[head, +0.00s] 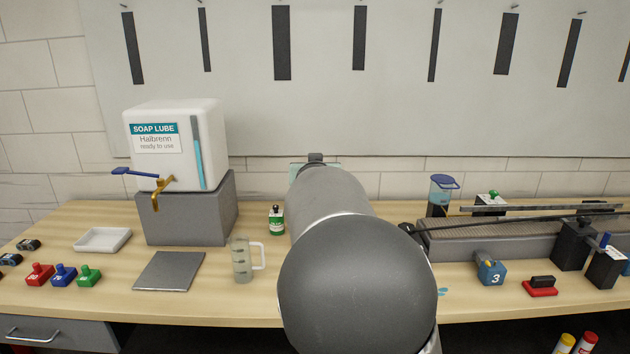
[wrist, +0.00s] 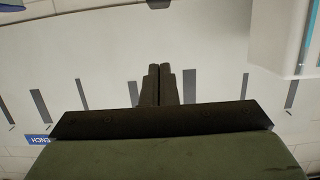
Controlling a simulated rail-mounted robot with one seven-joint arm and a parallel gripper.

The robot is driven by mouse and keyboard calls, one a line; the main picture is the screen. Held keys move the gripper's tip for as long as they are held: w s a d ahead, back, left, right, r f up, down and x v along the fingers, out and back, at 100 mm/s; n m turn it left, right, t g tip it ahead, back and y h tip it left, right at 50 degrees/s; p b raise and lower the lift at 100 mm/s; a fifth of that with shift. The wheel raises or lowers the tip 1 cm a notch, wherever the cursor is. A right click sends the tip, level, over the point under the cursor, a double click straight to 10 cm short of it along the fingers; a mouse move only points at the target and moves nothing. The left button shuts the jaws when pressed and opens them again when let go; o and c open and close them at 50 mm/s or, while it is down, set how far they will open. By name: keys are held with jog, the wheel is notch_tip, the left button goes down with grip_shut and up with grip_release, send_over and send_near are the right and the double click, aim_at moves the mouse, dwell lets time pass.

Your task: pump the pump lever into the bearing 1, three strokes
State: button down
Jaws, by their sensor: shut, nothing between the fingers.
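My gripper (wrist: 158,85) is shut and empty in the wrist view, with its dark fingers together in front of the pale wall. In the head view my arm fills the middle and hides most of the gripper. I cannot tell for sure which part is the pump lever or bearing 1. A blue block marked 3 (head: 491,272) stands at the right front of the bench. Black upright blocks stand farther right, one (head: 570,247) beside the grey bed and one (head: 604,270) with a blue handle. The gripper touches none of these.
A white soap lube tank (head: 205,130) with a brass tap stands on a grey block (head: 215,210) at left. A clear jug (head: 241,262), green bottle (head: 277,222), grey plate (head: 170,271) and white tray (head: 103,240) are on the bench. A long grey bed (head: 470,246) lies right.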

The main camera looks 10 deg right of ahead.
jog(key=p+x, duration=0.1)
jog(key=x, duration=0.7)
jog(key=shift+d, duration=0.2)
notch_tip(320, 180, down, 3)
jog(key=shift+w+r, duration=0.1)
jog(key=shift+r, duration=0.05)
jog(key=shift+a+f, duration=0.1)
jog(key=shift+f, duration=0.65)
